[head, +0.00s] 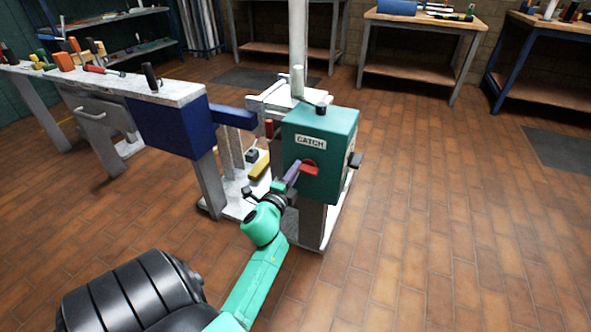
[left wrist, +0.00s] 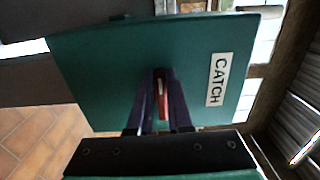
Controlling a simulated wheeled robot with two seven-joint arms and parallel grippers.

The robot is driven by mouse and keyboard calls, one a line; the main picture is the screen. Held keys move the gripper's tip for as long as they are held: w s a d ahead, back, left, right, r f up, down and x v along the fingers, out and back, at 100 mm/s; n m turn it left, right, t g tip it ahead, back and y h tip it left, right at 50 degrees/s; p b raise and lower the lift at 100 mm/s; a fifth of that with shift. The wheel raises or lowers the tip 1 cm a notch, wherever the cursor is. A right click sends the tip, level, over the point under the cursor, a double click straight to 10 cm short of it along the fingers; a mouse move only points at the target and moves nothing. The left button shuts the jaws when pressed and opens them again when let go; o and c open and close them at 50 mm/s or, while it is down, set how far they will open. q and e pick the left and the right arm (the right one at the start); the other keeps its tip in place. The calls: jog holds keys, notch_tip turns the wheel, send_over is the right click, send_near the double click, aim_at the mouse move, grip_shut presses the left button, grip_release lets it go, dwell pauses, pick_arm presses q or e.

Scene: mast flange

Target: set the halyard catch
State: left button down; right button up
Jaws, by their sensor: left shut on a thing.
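The halyard catch is a green box (head: 325,128) with a white "CATCH" label, mounted at the foot of a white mast (head: 298,40). A red lever (head: 313,165) sits on its front face. My left gripper (head: 296,170) reaches the front of the box and is shut on the lever. In the left wrist view the red lever (left wrist: 163,88) lies between the two dark purple fingers, against the green face (left wrist: 115,60). The fingers hide part of it. My right gripper is not in view.
A workbench (head: 140,85) with tools and a blue block (head: 175,128) stands left of the catch, its blue arm reaching toward the mast. More benches (head: 420,45) line the back wall. The tiled floor to the right is clear.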

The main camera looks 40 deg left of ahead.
pick_arm(q)
jog(key=shift+f, duration=0.15)
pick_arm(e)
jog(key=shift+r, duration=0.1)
pick_arm(q)
jog(key=c, duration=0.8)
grip_release()
jog(key=shift+c, duration=0.2)
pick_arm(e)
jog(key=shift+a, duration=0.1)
